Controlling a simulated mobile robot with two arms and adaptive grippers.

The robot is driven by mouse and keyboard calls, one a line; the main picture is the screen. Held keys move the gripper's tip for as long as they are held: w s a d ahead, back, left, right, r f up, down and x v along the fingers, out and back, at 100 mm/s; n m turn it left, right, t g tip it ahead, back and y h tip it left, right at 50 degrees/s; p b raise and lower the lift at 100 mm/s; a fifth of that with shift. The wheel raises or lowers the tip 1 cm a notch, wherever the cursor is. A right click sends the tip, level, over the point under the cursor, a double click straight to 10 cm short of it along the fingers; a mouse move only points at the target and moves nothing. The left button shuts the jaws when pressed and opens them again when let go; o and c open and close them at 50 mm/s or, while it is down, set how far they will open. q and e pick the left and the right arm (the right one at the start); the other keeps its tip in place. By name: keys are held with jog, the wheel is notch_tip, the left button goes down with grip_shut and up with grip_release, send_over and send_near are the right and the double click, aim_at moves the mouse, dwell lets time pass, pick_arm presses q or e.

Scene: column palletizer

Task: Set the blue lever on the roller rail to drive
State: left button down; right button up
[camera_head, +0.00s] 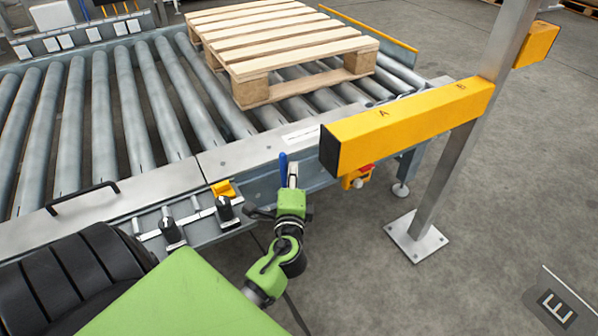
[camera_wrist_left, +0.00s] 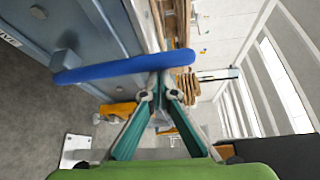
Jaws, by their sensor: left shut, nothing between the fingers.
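The blue lever (camera_head: 283,170) stands roughly upright at the side of the roller rail (camera_head: 250,152), below its top plate. My left gripper (camera_head: 293,168) is shut and empty, just right of the lever in the head view. In the left wrist view its fingers (camera_wrist_left: 158,76) meet close to the bar; I cannot tell if they touch it. My right gripper is not in view.
A wooden pallet (camera_head: 290,45) rests on the rollers. A yellow beam (camera_head: 405,125) on a steel post (camera_head: 455,160) stands just right of my left gripper. Two black knobs (camera_head: 170,232) and a yellow bracket (camera_head: 224,188) sit along the rail's near side.

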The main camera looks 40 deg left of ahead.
pick_arm(q)
jog(key=shift+s+a, duration=0.35)
jog(key=shift+s, duration=0.5)
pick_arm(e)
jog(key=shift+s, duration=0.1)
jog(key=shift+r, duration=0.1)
